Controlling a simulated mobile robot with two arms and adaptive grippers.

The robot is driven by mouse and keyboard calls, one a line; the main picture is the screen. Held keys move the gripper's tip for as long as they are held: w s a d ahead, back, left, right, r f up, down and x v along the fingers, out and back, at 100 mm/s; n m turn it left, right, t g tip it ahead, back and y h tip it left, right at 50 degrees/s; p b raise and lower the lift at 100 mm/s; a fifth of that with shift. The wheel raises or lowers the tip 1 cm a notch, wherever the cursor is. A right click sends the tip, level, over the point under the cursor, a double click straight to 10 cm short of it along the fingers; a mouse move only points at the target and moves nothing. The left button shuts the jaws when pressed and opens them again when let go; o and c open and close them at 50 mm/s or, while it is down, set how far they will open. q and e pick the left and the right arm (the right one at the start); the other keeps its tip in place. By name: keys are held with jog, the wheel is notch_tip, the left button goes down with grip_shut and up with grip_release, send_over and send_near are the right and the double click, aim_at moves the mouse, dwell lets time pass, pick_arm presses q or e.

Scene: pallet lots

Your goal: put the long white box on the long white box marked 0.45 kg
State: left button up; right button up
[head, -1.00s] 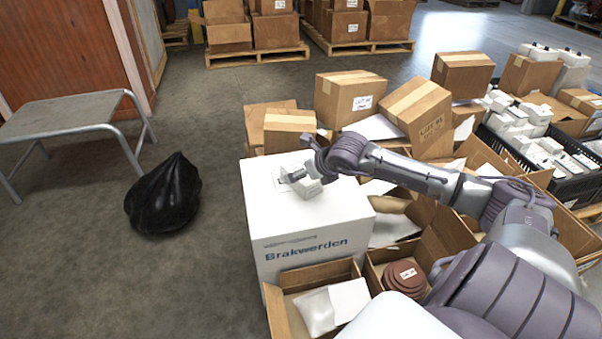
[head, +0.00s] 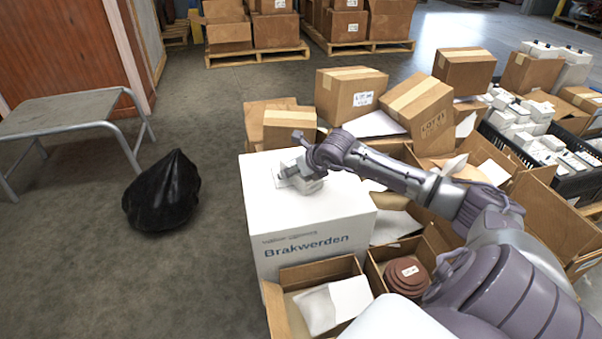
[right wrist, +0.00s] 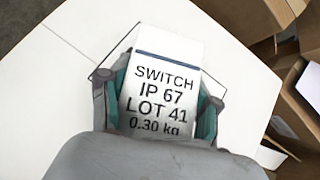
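My right gripper (right wrist: 160,105) has its teal-padded fingers against both sides of a white box (right wrist: 165,65) printed "SWITCH IP 67 LOT 41 0.30 kg". A dark blue stripe crosses the box near its far end. In the head view the gripper (head: 292,178) and the small white box (head: 311,185) are over the top of the large white "Brakwerden" carton (head: 305,222). I cannot tell whether the small box touches the carton top. No label reading 0.45 kg is legible. My left gripper is out of view.
Open cardboard boxes, one with a white packet (head: 335,305) and one with brown discs (head: 408,275), stand in front. Closed brown cartons (head: 350,92) are behind. A black crate (head: 510,150) of small white boxes is at right. A black bag (head: 160,190) and grey bench (head: 60,110) are left.

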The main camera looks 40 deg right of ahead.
jog(key=c, duration=0.8)
jog(key=shift+r, duration=0.15)
